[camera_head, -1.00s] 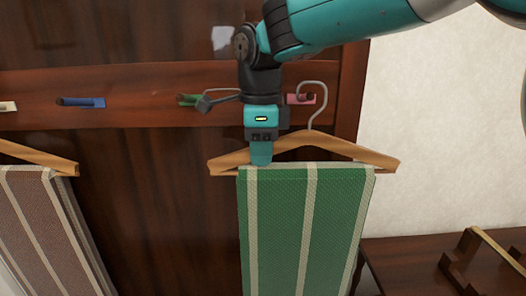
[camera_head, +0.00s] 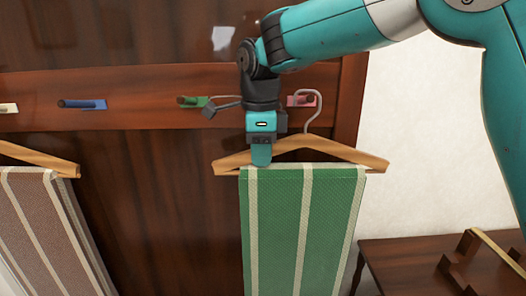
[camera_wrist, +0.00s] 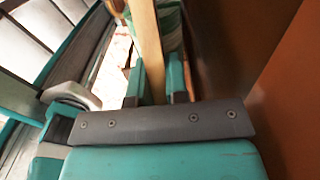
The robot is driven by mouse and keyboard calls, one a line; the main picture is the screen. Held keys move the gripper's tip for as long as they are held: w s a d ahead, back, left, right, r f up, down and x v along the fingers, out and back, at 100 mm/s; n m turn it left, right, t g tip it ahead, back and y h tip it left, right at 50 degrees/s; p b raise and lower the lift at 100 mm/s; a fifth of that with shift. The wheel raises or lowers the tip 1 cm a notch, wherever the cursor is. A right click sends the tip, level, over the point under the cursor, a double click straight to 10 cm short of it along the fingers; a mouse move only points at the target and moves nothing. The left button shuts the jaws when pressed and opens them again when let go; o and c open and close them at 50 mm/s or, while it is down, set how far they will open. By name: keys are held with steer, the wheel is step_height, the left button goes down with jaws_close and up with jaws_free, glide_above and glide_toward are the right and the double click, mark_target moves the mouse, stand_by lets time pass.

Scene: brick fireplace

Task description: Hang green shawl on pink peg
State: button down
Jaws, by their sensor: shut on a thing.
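The green shawl (camera_head: 288,230), with cream stripes, hangs folded over a wooden hanger (camera_head: 340,151). My gripper (camera_head: 261,155) is shut on the left arm of the hanger, which also shows between the fingers in the wrist view (camera_wrist: 148,50). The hanger's grey metal hook (camera_head: 315,108) stands upright, its curved top in front of the pink peg (camera_head: 297,101) in the head view. I cannot tell whether the hook touches the peg. Part of the pink peg is hidden behind the hook.
A green peg (camera_head: 192,101) and a blue peg (camera_head: 83,104) sit further left on the wooden rail. A brown striped shawl (camera_head: 45,230) hangs on another hanger at the left. A dark wooden table (camera_head: 400,254) stands at the lower right.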

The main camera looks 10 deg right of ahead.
steer(key=c, duration=1.1)
jaws_free()
steer(key=shift+o, duration=0.2)
